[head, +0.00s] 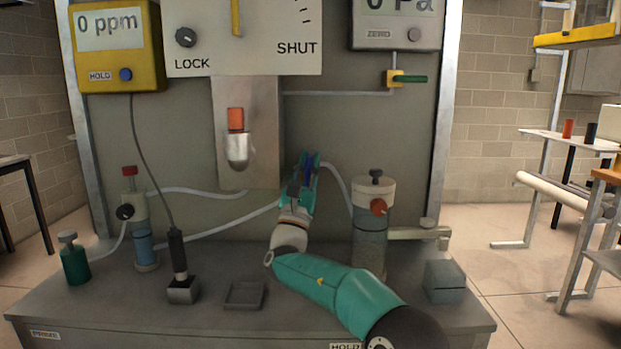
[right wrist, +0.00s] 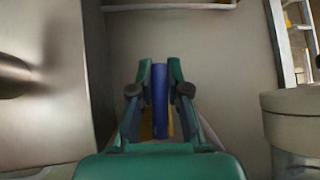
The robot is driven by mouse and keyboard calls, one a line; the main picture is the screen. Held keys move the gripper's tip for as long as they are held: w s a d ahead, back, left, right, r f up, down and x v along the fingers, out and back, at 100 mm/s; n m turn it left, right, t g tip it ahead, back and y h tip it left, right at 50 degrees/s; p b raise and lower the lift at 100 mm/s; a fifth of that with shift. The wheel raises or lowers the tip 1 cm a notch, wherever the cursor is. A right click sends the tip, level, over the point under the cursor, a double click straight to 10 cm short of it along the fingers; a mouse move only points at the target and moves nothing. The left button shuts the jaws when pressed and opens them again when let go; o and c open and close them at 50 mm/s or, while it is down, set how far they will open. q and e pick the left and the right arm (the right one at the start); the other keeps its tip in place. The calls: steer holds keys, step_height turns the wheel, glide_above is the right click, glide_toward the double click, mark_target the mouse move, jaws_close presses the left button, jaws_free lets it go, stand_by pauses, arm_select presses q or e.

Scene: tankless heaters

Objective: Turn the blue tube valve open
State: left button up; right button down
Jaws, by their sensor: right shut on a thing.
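The blue valve handle (right wrist: 160,88) shows in the right wrist view between my fingers, in line with them. A bit of yellow shows just behind it, likely the valve body, mostly hidden by the fingers. My right gripper (head: 306,163) is shut on the blue handle (head: 308,170) in front of the grey panel. In the right wrist view the gripper (right wrist: 160,75) has a finger on each side of the handle. Pale tubes (head: 222,228) run to either side of this spot in the head view. My left gripper is not in view.
A metal nozzle (head: 237,150) hangs at left. A green-handled valve (head: 413,79) is higher right. The bench (head: 90,310) carries a probe (head: 178,252) and an empty tray (head: 243,296).

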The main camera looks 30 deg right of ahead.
steer(key=shift+w+a+f, duration=0.1)
steer(key=shift+w+f, duration=0.05)
steer(key=shift+f, duration=0.1)
steer(key=c, duration=1.2)
jaws_free()
steer(key=shift+o, duration=0.3)
steer(key=shift+r, duration=0.15)
steer(key=v, duration=1.2)
